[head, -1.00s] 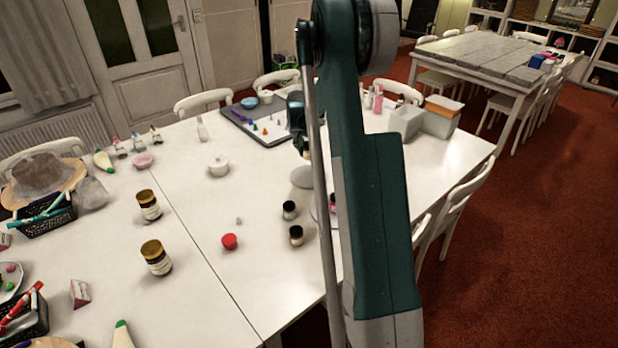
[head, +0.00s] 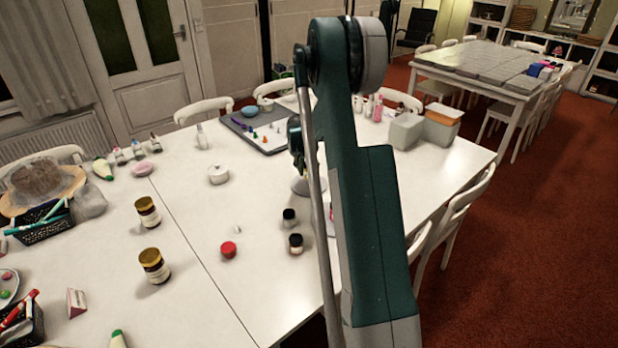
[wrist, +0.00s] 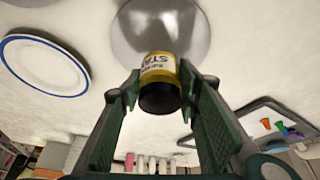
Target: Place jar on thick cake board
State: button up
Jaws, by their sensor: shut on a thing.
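My gripper (wrist: 160,92) is shut on a small jar with a yellow and white label and a black lid (wrist: 159,82). The lid faces the wrist camera. A shiny grey round piece (wrist: 160,22), perhaps the thick cake board, lies just beyond the jar in the wrist view. I cannot tell whether they touch. In the head view my gripper (head: 297,142) is partly behind my arm, above a pale round disc (head: 299,187). The held jar is mostly hidden there.
A white plate with a blue rim (wrist: 45,65) lies beside the grey piece. Two small dark-lidded jars (head: 289,217) (head: 296,243) and a red-lidded pot (head: 228,249) stand nearby. A grey tray (head: 258,140) with small coloured pieces lies behind.

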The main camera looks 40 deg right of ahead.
aim_at(309, 175)
jog(key=shift+f+b, duration=0.35)
jog(key=shift+f, duration=1.5)
jog(key=shift+f, duration=0.15)
jog(key=o, duration=1)
jog(key=shift+c, duration=0.2)
jog(key=p+v, duration=0.1)
jog(key=v, duration=1.1)
jog(key=shift+p, duration=0.4)
jog(key=shift+a, duration=0.1)
